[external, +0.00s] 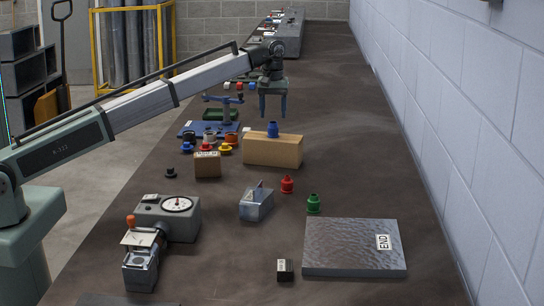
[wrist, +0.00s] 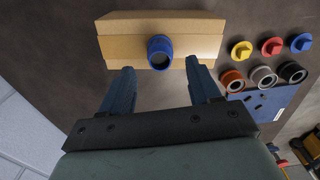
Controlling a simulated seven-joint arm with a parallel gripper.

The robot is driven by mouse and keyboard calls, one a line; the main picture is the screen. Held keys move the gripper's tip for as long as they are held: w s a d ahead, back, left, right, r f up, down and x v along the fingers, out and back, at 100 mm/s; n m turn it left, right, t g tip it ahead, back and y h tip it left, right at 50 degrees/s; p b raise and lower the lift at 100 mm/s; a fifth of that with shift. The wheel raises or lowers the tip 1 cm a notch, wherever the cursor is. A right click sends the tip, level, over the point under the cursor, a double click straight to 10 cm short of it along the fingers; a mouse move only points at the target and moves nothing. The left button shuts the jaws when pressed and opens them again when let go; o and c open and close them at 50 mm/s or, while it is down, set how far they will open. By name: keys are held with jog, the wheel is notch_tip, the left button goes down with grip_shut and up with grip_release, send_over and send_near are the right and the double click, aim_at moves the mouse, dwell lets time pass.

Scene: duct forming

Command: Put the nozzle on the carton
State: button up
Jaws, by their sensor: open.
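A blue nozzle (external: 272,129) stands upright on top of the long tan carton (external: 273,152). In the wrist view the nozzle (wrist: 160,52) shows its round open end, near the middle of the carton's top (wrist: 117,33). My gripper (external: 273,114) is above the carton and the nozzle, fingers pointing down. In the wrist view my gripper (wrist: 160,68) is open, with the nozzle seen beyond and between its spread fingertips. Nothing is held. The fingers appear apart from the nozzle.
A red fitting (external: 287,185) and a green fitting (external: 313,204) stand in front of the carton. A small brown box (external: 207,164), a grey metal block (external: 256,204) and a dial gauge (external: 177,206) are nearby. Coloured rings and caps lie left.

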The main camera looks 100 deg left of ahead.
aim_at(273, 124)
notch_tip(273, 124, up, 7)
jog(key=shift+f, duration=0.15)
